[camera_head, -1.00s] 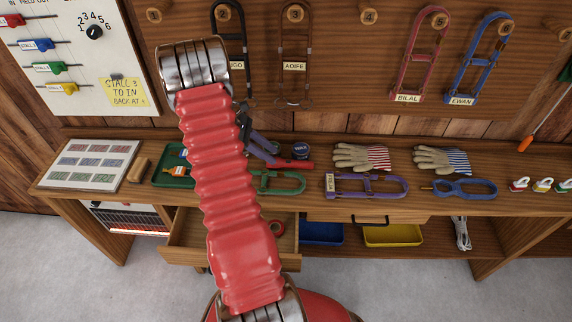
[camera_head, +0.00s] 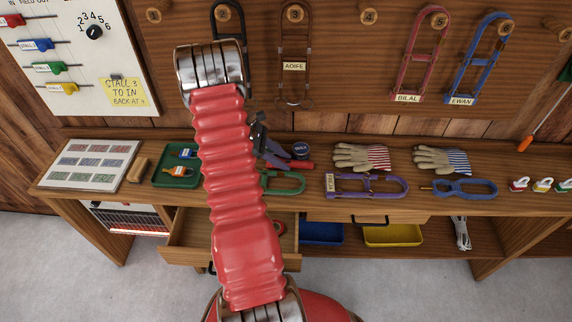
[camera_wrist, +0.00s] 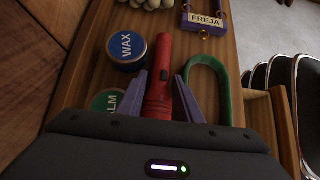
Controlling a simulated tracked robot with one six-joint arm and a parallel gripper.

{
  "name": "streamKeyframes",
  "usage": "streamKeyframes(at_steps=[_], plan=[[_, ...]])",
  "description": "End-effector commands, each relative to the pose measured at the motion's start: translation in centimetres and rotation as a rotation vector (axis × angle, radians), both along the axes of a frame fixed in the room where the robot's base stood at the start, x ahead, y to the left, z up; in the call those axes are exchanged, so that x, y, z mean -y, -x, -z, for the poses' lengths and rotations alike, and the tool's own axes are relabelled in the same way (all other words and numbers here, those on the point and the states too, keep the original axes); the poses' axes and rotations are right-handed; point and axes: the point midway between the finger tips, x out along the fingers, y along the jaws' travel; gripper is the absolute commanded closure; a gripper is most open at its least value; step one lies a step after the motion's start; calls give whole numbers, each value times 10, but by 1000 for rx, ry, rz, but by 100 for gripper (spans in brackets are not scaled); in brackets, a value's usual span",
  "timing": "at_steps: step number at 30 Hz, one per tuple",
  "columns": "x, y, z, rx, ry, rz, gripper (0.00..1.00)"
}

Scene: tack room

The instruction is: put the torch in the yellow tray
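The red torch (camera_wrist: 162,60) lies on the bench top and shows lengthwise in the wrist view. In the head view only a bit of the torch (camera_head: 304,166) shows past my gripper (camera_head: 283,157). In the wrist view the two purple fingers of my gripper (camera_wrist: 160,77) are apart, one on each side of the torch, with gaps visible. I cannot tell how high they are above the bench. The yellow tray (camera_head: 393,236) is on the lower shelf, below the bench top and to the right of the torch. It looks empty.
A blue wax tin (camera_wrist: 126,50) and a partly hidden green balm tin (camera_wrist: 107,101) are close beside the torch. A green halter-like loop (camera_wrist: 222,88) is on its other side. A blue tray (camera_head: 322,232) stands left of the yellow one. An open drawer (camera_head: 188,257) juts out below.

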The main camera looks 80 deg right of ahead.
Motion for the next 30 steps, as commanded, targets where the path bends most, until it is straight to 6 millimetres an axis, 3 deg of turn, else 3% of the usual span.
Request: streamKeyframes(at_steps=[8, 21, 30], plan=[[0, 0, 0, 0, 0, 0, 68], [0, 0, 0, 0, 0, 0, 99], [0, -1, 0, 0, 1, -1, 100]])
